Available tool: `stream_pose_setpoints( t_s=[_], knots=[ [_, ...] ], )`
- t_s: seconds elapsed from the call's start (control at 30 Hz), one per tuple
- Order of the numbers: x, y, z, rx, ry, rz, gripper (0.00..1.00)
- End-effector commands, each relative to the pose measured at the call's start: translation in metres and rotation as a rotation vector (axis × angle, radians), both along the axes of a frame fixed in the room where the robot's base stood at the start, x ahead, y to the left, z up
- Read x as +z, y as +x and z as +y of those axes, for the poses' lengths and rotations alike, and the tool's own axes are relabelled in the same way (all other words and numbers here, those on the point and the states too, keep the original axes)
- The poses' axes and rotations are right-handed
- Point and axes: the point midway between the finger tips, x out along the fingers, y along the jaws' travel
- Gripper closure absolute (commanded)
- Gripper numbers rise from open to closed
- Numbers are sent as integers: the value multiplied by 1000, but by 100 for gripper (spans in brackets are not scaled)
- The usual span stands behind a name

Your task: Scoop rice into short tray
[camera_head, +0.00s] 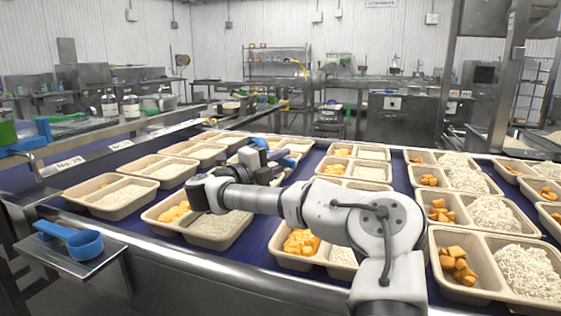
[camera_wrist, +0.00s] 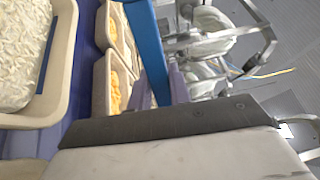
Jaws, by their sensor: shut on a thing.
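My gripper (camera_head: 272,158) is over the trays in the middle of the belt, shut on a blue scoop. The scoop's blue handle (camera_wrist: 150,50) runs up from the fingers in the wrist view; its bowl is not clear. Beige two-compartment trays stand in rows. One tray (camera_head: 208,240) beneath my arm has orange cubes on the left and a low layer of rice on the right. The trays on the right, such as the near one (camera_head: 478,292), have high heaps of rice. A rice-filled tray (camera_wrist: 62,70) shows at the wrist view's left.
A second blue scoop (camera_head: 84,244) lies on a small metal shelf (camera_head: 75,262) at the left. A metal rail (camera_head: 100,150) borders the belt's far left side. Blue belt (camera_head: 262,232) shows between the tray rows. My arm hides part of the middle trays.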

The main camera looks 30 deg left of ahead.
Motion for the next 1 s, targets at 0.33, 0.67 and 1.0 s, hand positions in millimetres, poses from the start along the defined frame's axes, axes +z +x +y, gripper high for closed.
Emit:
stream_pose_setpoints(
  t_s=[0.33, 0.67, 1.0],
  knots=[
    [11, 0, 0, -1, 2, -1, 100],
    [44, 0, 0, -1, 2, -2, 100],
    [62, 1, 0, -1, 60, 189, 100]
  ],
)
